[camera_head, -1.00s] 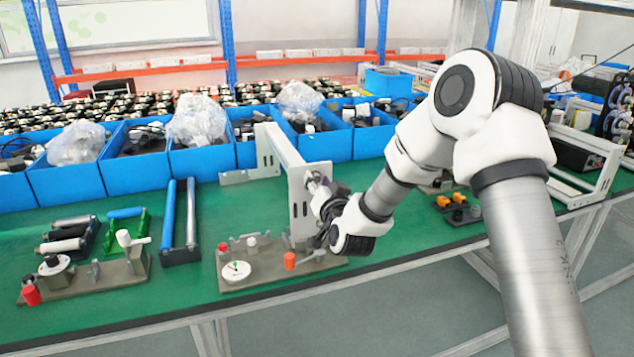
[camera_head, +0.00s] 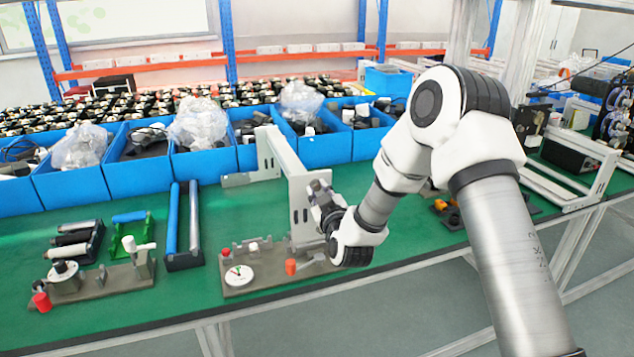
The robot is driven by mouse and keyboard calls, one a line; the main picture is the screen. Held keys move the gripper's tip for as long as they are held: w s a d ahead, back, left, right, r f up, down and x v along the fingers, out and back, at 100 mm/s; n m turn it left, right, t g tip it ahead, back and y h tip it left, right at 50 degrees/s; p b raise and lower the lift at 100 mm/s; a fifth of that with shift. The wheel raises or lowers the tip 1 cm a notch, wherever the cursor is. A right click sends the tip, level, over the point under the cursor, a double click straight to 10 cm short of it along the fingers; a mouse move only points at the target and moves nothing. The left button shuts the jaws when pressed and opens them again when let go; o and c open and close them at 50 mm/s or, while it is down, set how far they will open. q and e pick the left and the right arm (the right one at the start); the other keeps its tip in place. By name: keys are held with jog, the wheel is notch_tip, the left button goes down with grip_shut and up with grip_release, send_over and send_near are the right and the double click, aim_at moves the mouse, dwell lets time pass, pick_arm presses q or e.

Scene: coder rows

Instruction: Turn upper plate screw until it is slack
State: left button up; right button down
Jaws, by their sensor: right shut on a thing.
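A light grey upright plate (camera_head: 299,212) stands on the green table, joined to a long bar that runs back towards the blue bins. My right gripper (camera_head: 319,193) is at the right face of this plate, near its upper part. It is shut on a small part there, taken as the upper plate screw, which the fingers hide. A grey fixture base (camera_head: 262,283) with a white dial (camera_head: 239,276) and an orange knob (camera_head: 291,266) lies at the plate's foot. My left gripper is not in view.
Blue bins (camera_head: 72,187) with bagged parts line the back of the table. The green table front between the fixtures (camera_head: 180,300) is clear.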

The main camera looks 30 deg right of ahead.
jog(key=c, duration=1.2)
grip_release()
jog(key=shift+o, duration=0.2)
jog(key=shift+f+m+b, duration=0.15)
jog(key=shift+m+b, duration=0.15)
jog(key=shift+b, duration=0.05)
jog(key=m+b, duration=0.2)
jog(key=m, duration=0.1)
jog(key=m+b, duration=0.3)
jog(key=m, duration=0.1)
jog(key=shift+f+m, duration=0.2)
jog(key=shift+m, duration=0.1)
jog(key=shift+r+m, duration=0.1)
jog(key=shift+m, duration=0.5)
jog(key=shift+r, duration=0.2)
